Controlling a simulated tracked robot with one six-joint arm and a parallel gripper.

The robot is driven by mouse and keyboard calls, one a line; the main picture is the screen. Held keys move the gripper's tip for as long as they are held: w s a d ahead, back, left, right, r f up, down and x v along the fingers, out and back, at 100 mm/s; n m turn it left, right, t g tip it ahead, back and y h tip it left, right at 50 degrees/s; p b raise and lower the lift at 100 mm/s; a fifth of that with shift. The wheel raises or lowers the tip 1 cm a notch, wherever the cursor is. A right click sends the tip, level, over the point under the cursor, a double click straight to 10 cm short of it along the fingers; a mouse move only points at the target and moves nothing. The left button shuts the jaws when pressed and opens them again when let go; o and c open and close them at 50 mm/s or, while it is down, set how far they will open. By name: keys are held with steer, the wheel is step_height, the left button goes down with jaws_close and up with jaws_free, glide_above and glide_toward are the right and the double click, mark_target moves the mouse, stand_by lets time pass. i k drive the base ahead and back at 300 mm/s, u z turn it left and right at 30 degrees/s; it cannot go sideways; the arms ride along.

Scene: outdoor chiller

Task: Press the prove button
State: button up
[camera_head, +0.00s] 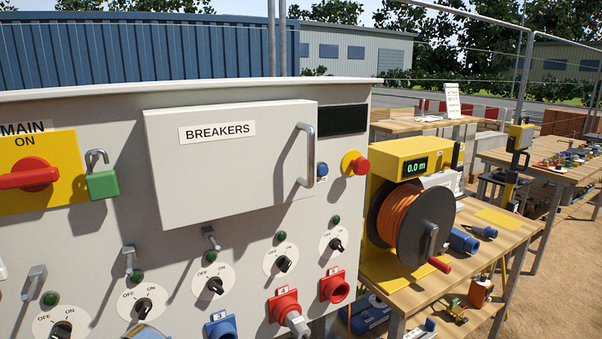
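No button with a readable "prove" label shows. A small blue button (322,170) with an unreadable tag under it sits on the grey panel (345,215), right of the BREAKERS cover's handle. A red mushroom button (360,166) on a yellow base is to its right. A yellow device (520,138) stands upright on a bench further right; its details are too small to tell. My gripper is not in view.
The closed BREAKERS cover (225,150) and its handle (308,155) stick out from the panel. Rotary switches and red sockets (334,287) line its lower part. A yellow cable reel unit (402,160) reading 0.0 m stands on the wooden bench (500,245) at right.

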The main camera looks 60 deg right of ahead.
mark_target(322, 171)
steer(key=u, duration=0.35)
steer(key=k, duration=1.7)
steer(key=z, duration=1.45)
steer(key=i, duration=0.85)
steer(key=u, duration=0.05)
